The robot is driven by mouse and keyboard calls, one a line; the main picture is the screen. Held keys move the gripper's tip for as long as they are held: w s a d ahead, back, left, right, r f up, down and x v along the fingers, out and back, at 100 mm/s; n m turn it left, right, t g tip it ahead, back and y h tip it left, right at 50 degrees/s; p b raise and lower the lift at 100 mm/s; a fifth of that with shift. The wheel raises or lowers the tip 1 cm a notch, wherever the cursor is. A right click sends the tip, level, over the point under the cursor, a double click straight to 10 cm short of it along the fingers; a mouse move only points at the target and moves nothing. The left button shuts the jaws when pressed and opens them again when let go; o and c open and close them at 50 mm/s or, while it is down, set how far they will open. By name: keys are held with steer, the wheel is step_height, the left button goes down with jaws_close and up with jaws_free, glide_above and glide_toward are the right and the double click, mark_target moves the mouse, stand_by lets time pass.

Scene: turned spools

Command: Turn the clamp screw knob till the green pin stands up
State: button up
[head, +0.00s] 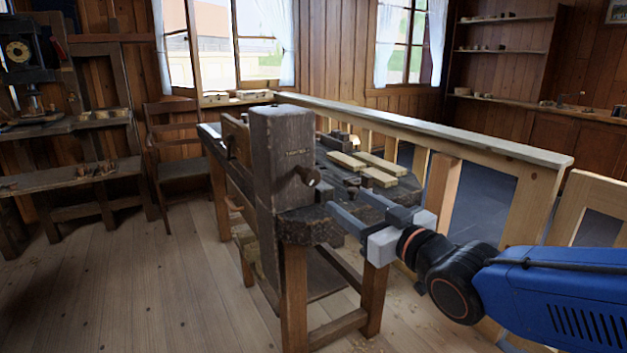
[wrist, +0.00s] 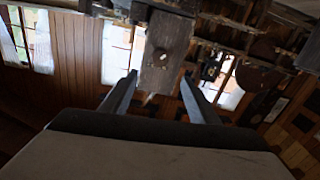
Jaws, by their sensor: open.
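A small dark knob (head: 308,176) sticks out of the face of a tall, dark wooden post (head: 280,150) at the near end of a workbench. Lettering above it is too small to read. My gripper (head: 346,199) is open and empty, its two grey fingers pointing at the post from the right. The fingertips are apart from the knob, to its right and slightly lower in the picture. In the wrist view the post (wrist: 166,45) shows beyond and between the open fingers (wrist: 158,77), with a small round spot on its face. I cannot make out a green pin in either view.
Pale wooden strips (head: 378,177) and small tools lie on the workbench top close to my fingers. A wooden railing (head: 440,130) runs behind the bench. A chair (head: 175,140) and another bench (head: 70,175) stand at the left. The floor (head: 140,290) at front left is clear.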

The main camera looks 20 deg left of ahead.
mark_target(314, 178)
steer(key=x, duration=1.6)
steer(key=shift+w+a, duration=0.2)
steer(key=shift+a, duration=0.1)
steer(key=c, duration=1)
